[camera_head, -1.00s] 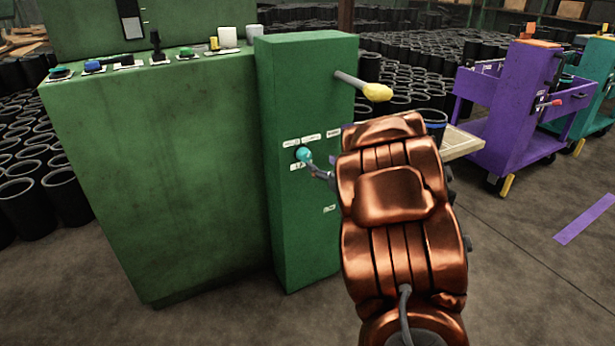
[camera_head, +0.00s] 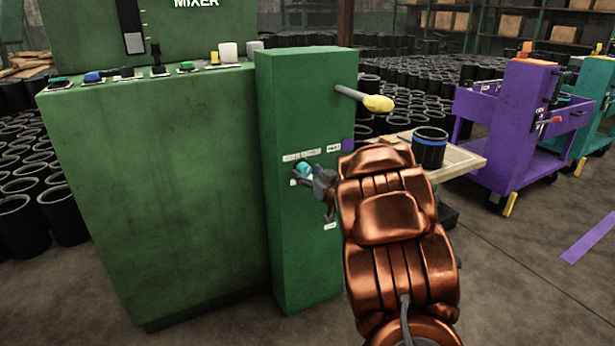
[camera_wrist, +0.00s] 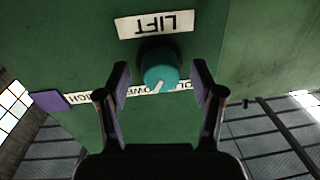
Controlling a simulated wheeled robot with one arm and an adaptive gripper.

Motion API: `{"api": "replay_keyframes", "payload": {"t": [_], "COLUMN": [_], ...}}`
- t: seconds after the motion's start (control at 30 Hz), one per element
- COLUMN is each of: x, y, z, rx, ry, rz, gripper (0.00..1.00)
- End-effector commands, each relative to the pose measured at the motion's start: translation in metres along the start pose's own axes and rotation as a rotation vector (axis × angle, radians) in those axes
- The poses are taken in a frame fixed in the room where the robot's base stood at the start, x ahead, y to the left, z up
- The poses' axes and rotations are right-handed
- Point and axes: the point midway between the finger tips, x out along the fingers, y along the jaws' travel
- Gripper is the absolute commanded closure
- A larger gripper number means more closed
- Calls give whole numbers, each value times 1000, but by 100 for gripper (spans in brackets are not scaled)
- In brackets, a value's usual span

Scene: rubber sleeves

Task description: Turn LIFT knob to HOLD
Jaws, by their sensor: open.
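The LIFT knob (camera_wrist: 160,70) is teal with a white pointer mark and sits on the green panel under an upside-down LIFT label (camera_wrist: 154,25) in the wrist view. The pointer aims down and slightly left there. A label strip below the knob is partly hidden; "HIGH", "LOWER" and part of another word show. My gripper (camera_wrist: 160,82) is open, with one finger on each side of the knob and a visible gap to it on both sides. In the head view the knob (camera_head: 303,170) shows just left of my gripper (camera_head: 312,174).
A grey lever with a yellow end (camera_head: 378,103) sticks out of the green column (camera_head: 305,90) above my arm. The mixer's console (camera_head: 150,75) carries several buttons and switches. A wooden board (camera_head: 462,160) with a black sleeve (camera_head: 429,148) stands right of my arm. A purple cart (camera_head: 525,125) is farther right.

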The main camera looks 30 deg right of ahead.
Motion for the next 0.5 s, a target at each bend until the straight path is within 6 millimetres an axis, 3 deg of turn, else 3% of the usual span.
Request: {"api": "replay_keyframes", "payload": {"t": [0.3, 0.5], "x": [2, 2], "y": [0, 0], "z": [0, 0], "rx": [0, 0], "ry": [-1, -1], "rz": [1, 1], "gripper": [33, 54]}}
